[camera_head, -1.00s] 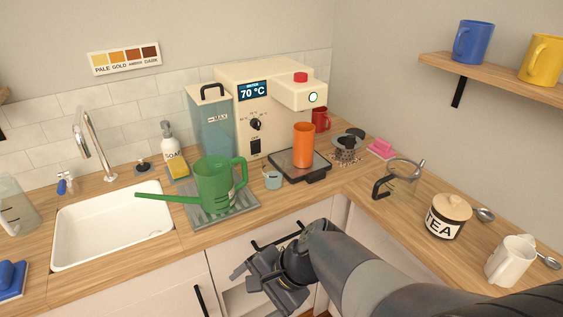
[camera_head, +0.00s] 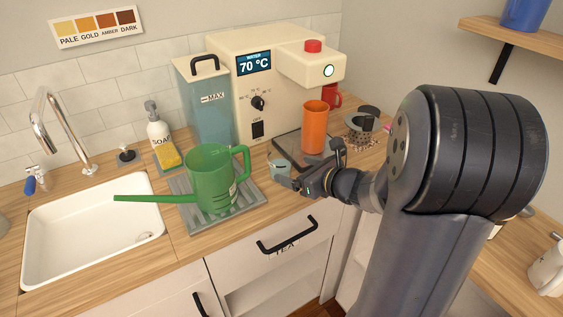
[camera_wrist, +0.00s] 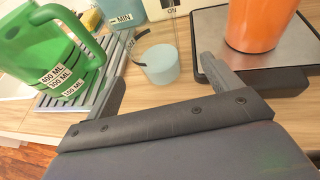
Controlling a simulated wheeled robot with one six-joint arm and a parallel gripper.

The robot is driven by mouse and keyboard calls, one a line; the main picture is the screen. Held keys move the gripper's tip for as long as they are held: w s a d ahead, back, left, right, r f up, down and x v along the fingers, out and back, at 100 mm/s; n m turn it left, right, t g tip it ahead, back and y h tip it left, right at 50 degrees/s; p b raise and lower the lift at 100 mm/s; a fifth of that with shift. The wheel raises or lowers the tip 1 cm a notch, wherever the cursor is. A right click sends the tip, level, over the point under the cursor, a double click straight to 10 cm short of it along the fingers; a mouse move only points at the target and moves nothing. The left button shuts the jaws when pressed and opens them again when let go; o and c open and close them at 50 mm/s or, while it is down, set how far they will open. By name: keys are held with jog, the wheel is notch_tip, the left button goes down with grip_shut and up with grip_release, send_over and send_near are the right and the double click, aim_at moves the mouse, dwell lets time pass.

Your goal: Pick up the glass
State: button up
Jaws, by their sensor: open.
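A small pale blue cup (camera_head: 280,167), which looks like the glass, stands on the wooden counter in front of the machine. My gripper (camera_head: 305,167) is open and empty. In the wrist view its fingers (camera_wrist: 163,77) spread on either side, with the cup just ahead and between them. I cannot tell whether either finger touches it. An orange tumbler (camera_head: 314,127) stands on the machine's drip tray, behind my gripper.
A green watering can (camera_head: 211,178) stands on a grey ribbed mat (camera_head: 255,196) left of the cup. The cream machine (camera_head: 290,66) rises behind. The drip tray (camera_wrist: 300,82) edge is close to the right finger. A sink (camera_head: 95,235) lies at left.

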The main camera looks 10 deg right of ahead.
jog(key=x, duration=0.6)
jog(key=shift+w+a+r, duration=0.15)
jog(key=shift+w+a, duration=0.15)
jog(key=shift+a, duration=0.05)
jog(key=c, duration=1.2)
jog(key=shift+c, duration=0.2)
notch_tip(320, 180, up, 9)
jog(key=p, duration=0.3)
jog(key=b, duration=0.1)
send_over(280, 163)
jog(key=s, duration=0.3)
jog(key=shift+w+d+r, duration=0.15)
jog(key=shift+d+r, duration=0.3)
jog(key=shift+r, duration=0.05)
